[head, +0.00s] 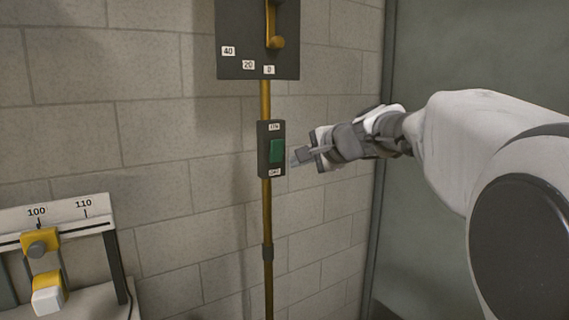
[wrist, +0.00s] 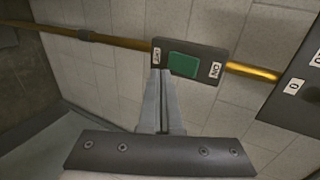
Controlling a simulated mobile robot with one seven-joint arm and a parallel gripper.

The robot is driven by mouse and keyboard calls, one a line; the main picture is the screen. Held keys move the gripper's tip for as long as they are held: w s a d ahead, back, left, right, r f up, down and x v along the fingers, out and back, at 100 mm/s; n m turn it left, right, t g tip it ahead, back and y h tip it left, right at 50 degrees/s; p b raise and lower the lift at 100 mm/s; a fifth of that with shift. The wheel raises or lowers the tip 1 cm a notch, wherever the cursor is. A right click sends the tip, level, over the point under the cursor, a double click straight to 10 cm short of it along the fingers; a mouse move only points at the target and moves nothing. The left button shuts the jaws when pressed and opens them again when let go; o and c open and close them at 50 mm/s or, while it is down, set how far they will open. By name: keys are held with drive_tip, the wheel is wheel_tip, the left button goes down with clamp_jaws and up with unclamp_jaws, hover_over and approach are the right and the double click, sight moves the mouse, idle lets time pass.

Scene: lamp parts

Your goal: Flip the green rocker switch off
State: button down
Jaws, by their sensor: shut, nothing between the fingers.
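The green rocker switch (head: 277,151) sits in a dark upright box (head: 264,160) on a brass pipe, with an ON label above and an OFF label below. The rocker also shows in the wrist view (wrist: 184,65), where the box lies sideways with OFF at left and ON at right. My gripper (head: 294,160) is shut and empty, just right of the box near the rocker's lower part. In the wrist view its fingertips (wrist: 161,72) are together by the OFF end. I cannot tell whether they touch the box or which way the rocker is tilted.
A dark panel (head: 235,65) with a brass lever (head: 272,30) and number labels is on the pipe above the switch. A white scale (head: 62,216) with a yellow slider (head: 40,242) stands at lower left. The block wall is close behind the pipe.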

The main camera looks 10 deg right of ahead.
drive_tip(key=f+v, duration=0.1)
drive_tip(key=v, duration=0.5)
drive_tip(key=shift+s, duration=0.15)
drive_tip(key=s+a+f+n+g+h+p, duration=0.1)
drive_tip(key=s+a+f+n+g+p, duration=0.2)
drive_tip(key=s, duration=0.5)
drive_tip(key=s+a+f+n+g+p, duration=0.15)
drive_tip(key=s+f+n, duration=0.25)
drive_tip(key=s, duration=0.4)
drive_tip(key=s+f+n+g+h+p, duration=0.1)
drive_tip(key=s+f+n+h, duration=0.1)
drive_tip(key=s, duration=0.4)
drive_tip(key=s+d+f+n+g+h+p, duration=0.1)
drive_tip(key=s+f+n+h, duration=0.1)
drive_tip(key=s+f+n, duration=0.2)
drive_tip(key=s+f, duration=0.1)
drive_tip(key=s, duration=0.1)
drive_tip(key=shift+s+d+f+n, duration=0.3)
